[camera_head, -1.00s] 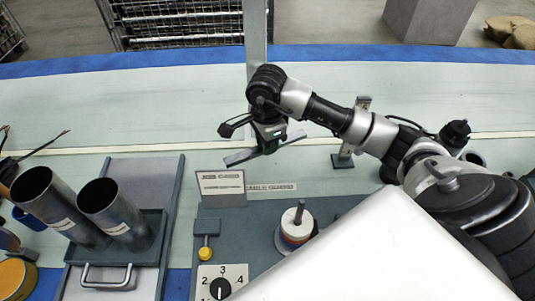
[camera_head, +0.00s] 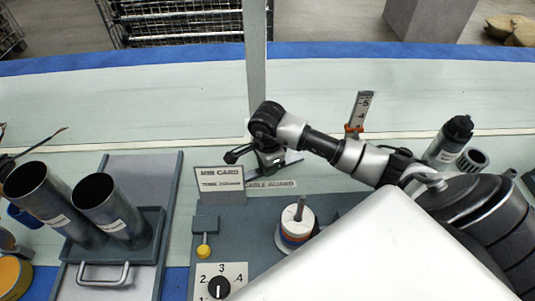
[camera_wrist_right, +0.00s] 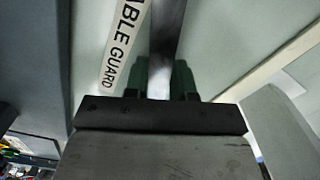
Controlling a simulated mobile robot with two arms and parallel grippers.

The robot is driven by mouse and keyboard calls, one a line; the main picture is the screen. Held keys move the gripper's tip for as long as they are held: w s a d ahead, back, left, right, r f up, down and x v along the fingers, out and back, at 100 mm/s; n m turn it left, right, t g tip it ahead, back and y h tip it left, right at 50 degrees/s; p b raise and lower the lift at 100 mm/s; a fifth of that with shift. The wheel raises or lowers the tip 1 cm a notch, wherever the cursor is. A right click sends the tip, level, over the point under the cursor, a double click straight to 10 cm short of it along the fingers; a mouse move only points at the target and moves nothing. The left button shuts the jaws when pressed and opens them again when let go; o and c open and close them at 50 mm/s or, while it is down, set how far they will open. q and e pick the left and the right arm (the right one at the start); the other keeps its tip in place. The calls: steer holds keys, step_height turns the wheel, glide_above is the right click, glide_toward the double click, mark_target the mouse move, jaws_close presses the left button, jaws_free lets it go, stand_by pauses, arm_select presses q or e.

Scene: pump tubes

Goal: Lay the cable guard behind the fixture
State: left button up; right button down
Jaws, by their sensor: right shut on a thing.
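My right gripper (camera_head: 270,164) reaches in from the right and points down behind the fixture. It is shut on the cable guard (camera_head: 293,160), a thin grey bar that shows on both sides of the jaws. The right wrist view shows the guard (camera_wrist_right: 168,30) between the green-tipped fingers (camera_wrist_right: 160,78), beside the white CABLE GUARD label (camera_wrist_right: 120,42). The label (camera_head: 272,184) lies just behind the fixture (camera_head: 262,208), a grey board partly hidden by my white body. I cannot tell whether the guard touches the surface. My left gripper is not in view.
A job card (camera_head: 220,184) stands at the fixture's back left edge, close to the guard. Stacked discs on a peg (camera_head: 298,226) stand on the fixture. Two dark tubes (camera_head: 110,208) stand in a tray at left.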

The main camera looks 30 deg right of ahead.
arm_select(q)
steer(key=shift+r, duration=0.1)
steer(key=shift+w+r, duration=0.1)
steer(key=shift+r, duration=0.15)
arm_select(e)
steer(key=c, duration=0.9)
jaws_free()
steer(key=shift+c, duration=0.2)
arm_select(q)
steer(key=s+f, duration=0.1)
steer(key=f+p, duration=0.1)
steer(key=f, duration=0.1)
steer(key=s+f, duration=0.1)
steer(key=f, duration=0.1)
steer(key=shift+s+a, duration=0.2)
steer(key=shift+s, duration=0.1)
arm_select(e)
step_height(320, 180, up, 12)
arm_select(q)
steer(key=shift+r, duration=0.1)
arm_select(e)
steer(key=shift+r, duration=0.1)
